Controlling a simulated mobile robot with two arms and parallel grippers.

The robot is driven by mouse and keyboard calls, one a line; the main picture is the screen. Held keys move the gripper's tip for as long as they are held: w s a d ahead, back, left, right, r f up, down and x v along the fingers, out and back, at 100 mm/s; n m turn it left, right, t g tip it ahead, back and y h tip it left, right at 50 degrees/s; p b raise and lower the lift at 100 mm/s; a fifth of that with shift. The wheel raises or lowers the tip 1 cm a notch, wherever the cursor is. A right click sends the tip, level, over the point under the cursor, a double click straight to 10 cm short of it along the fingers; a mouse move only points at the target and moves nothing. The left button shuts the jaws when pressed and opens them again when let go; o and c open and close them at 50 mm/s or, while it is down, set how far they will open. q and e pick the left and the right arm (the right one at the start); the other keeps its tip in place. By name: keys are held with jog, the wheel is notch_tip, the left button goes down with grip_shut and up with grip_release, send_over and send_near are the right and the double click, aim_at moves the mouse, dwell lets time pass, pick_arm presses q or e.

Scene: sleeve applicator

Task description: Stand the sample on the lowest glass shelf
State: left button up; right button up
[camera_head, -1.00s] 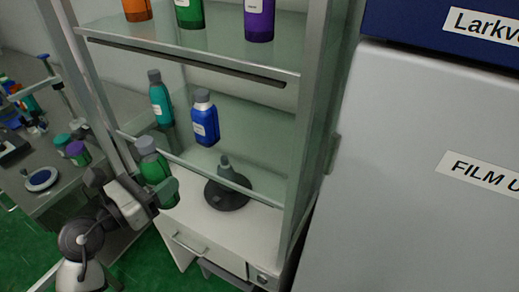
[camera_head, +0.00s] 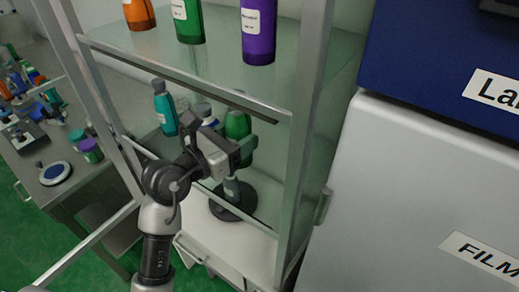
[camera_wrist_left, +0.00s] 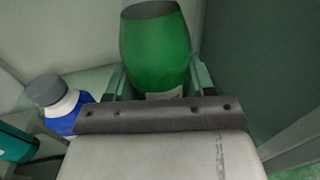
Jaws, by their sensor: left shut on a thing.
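The sample, a green bottle (camera_head: 238,124), is in my left gripper (camera_head: 244,150), which is shut on it. The bottle looks roughly upright at the lowest glass shelf (camera_head: 268,192), to the right of the bottles there. I cannot tell whether its base touches the glass. In the left wrist view the green bottle (camera_wrist_left: 155,48) sits between the two fingers. On that shelf stand a teal bottle (camera_head: 165,110) and a blue bottle with a grey cap, mostly hidden by my gripper in the head view but clear in the left wrist view (camera_wrist_left: 62,108). My right gripper is not in view.
The upper glass shelf (camera_head: 290,85) holds orange, green and purple bottles above my gripper. A metal post (camera_head: 303,130) bounds the rack on the right. A black round-based stand (camera_head: 233,205) is on the white cabinet below. A cluttered bench (camera_head: 60,190) is at left.

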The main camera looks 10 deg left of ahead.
pick_arm(q)
jog(key=d+f, duration=0.1)
jog(key=f, duration=0.1)
jog(key=w+d+f, duration=0.1)
jog(key=f, duration=0.1)
jog(key=d+f, duration=0.1)
jog(key=f, duration=0.1)
jog(key=shift+w+d+p, duration=0.15)
jog(key=shift+d+p, duration=0.05)
jog(key=shift+p, duration=0.15)
jog(key=shift+w+d+f, duration=0.1)
jog(key=shift+d+f, duration=0.1)
jog(key=shift+f, duration=0.25)
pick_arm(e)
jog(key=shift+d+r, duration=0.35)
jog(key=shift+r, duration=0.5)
pick_arm(q)
jog(key=shift+f, duration=0.1)
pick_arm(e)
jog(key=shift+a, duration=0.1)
pick_arm(q)
jog(key=o, duration=1.2)
jog(key=shift+c, duration=0.2)
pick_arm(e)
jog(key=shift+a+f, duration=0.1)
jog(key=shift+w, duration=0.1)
